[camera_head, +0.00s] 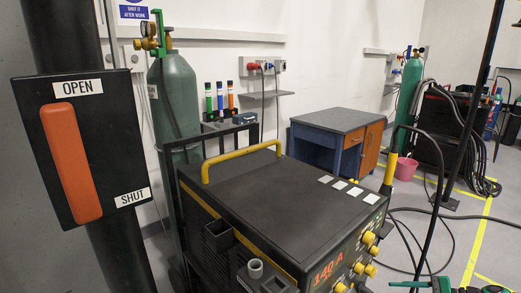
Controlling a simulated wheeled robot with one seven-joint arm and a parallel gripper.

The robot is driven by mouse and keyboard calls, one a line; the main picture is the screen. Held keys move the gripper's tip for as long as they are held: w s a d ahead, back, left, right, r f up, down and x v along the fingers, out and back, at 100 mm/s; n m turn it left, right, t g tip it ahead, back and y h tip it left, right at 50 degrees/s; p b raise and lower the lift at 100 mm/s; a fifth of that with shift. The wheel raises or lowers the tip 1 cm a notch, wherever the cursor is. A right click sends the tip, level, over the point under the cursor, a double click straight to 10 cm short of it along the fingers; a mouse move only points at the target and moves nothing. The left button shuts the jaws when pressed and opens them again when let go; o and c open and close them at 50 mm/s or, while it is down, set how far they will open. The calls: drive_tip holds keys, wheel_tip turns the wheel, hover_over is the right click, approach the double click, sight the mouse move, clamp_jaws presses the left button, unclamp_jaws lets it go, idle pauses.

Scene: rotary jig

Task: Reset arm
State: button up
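No arm and no gripper of mine can be made out in the head view. At the left, a black box (112,148) is fixed to a thick dark post (66,38). A long orange handle (71,165) lies on its front face, nearly upright, with its top leaning slightly left. Its upper end is just below the white "OPEN" label (78,88). The white "SHUT" label (132,197) is at the box's lower right, apart from the handle.
A black welding machine (290,205) with a yellow handle (241,158) fills the middle foreground. A green gas cylinder (174,98) stands behind it. A grey-topped workbench (338,120) is farther back. Cables (440,232) and a pink bucket (406,168) are on the floor at right.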

drive_tip(key=s+a+r+n+g+h, duration=0.3)
drive_tip(key=s+r+n+h, duration=0.1)
drive_tip(key=s+r, duration=0.8)
drive_tip(key=s+a+r+n+g+h, duration=0.4)
drive_tip(key=s+r+h, duration=0.2)
drive_tip(key=s+r, duration=0.6)
drive_tip(key=shift+s+a+r+h, duration=0.25)
drive_tip(key=shift+r+h, duration=0.15)
drive_tip(key=shift+r, duration=2.1)
